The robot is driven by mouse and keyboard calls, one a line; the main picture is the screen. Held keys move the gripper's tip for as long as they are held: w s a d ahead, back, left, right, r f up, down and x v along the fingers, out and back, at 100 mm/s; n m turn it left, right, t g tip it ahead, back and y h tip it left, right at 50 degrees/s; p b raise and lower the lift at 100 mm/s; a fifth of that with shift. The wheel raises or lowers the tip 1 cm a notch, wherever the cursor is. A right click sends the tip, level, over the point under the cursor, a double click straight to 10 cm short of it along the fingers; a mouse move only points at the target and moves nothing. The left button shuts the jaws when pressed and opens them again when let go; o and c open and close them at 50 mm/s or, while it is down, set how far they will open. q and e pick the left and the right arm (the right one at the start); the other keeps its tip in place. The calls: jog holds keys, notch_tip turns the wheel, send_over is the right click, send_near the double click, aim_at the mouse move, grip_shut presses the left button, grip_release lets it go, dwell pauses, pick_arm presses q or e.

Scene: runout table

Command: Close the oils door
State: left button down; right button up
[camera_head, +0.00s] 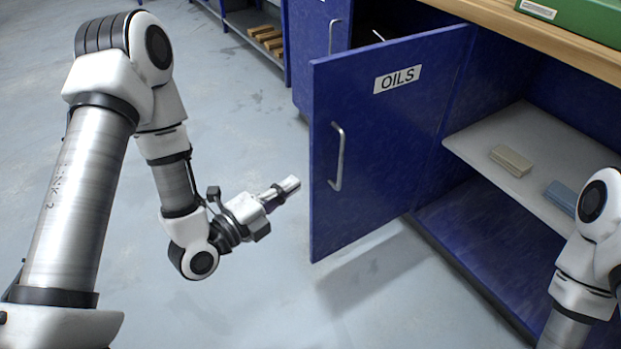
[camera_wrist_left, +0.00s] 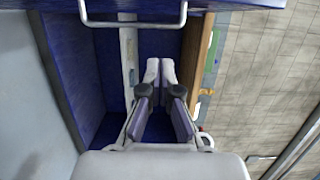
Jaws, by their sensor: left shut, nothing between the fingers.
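The blue oils door (camera_head: 375,165) stands open, swung out from the cabinet. It carries a white OILS label (camera_head: 397,79) and a silver bar handle (camera_head: 337,157). My left gripper (camera_head: 290,186) is shut and empty, just left of the door's free edge in the head view, apart from the handle. In the left wrist view the left gripper (camera_wrist_left: 160,72) shows its fingers together, with the door handle (camera_wrist_left: 133,22) at the top and the cabinet inside beyond. My right gripper is out of view; only part of my right arm shows at the lower right.
The open cabinet has a grey shelf (camera_head: 520,150) with a beige block (camera_head: 511,160) and a blue block (camera_head: 562,197). A wooden worktop (camera_head: 540,35) above bears a green case (camera_head: 585,18). Floor left of the door is clear. Another blue cabinet stands behind.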

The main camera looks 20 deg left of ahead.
aim_at(312, 151)
pick_arm(q)
jog(key=shift+w+d+r+b, duration=0.15)
jog(key=shift+w+b, duration=0.7)
jog(key=shift+w, duration=1)
jog(key=shift+w+d+b, duration=0.25)
jog(key=shift+w+b, duration=0.55)
jog(key=shift+w, duration=1.1)
jog(key=shift+w+d+r+b, duration=0.15)
jog(key=shift+w+b, duration=0.7)
jog(key=shift+w, duration=1)
